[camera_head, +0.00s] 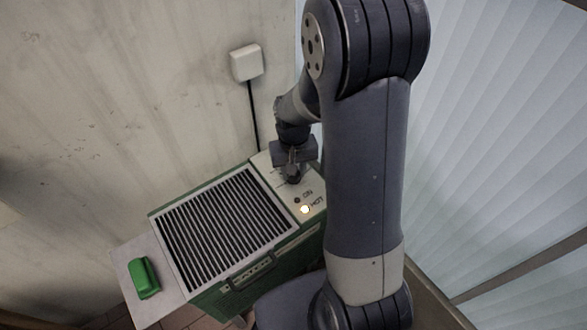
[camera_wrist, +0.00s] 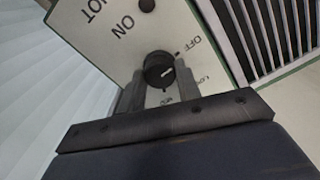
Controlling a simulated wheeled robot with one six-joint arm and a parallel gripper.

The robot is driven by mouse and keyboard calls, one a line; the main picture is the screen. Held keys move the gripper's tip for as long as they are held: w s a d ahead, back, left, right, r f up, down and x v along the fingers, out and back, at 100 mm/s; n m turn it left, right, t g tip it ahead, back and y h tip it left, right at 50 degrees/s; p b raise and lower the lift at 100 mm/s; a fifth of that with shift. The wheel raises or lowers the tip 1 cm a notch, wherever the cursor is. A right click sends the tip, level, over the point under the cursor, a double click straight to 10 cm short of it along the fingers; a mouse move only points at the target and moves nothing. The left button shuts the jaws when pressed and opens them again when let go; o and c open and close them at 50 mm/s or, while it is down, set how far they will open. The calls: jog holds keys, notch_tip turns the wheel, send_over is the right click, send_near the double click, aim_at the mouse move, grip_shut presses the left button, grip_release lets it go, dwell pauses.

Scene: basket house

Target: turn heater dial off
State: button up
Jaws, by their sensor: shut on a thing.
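The heater (camera_head: 190,285) is a green box with a black slatted grille and a pale control panel on its right. The dial (camera_wrist: 157,65) is a round black knob on the panel, with a short white mark at its lower right in the wrist view. "OFF" and "LOW" are printed to the right of it. My gripper (camera_head: 293,170) is down at the panel. In the wrist view its fingers (camera_wrist: 159,80) stand on both sides of the dial and are shut on it. In the head view the gripper mostly hides the dial.
A green object (camera_head: 143,278) lies on a pale side shelf (camera_head: 148,308). A white wall box (camera_head: 246,62) with a black cable is behind. Pale slatted blinds (camera_head: 490,120) are at right.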

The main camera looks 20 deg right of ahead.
jog(key=o, duration=1)
jog(key=shift+r, duration=0.15)
notch_tip(320, 180, up, 11)
jog(key=shift+f+p, duration=0.2)
jog(key=shift+p, duration=0.4)
notch_tip(320, 180, down, 11)
jog(key=shift+r+b, duration=0.1)
jog(key=shift+b, duration=0.55)
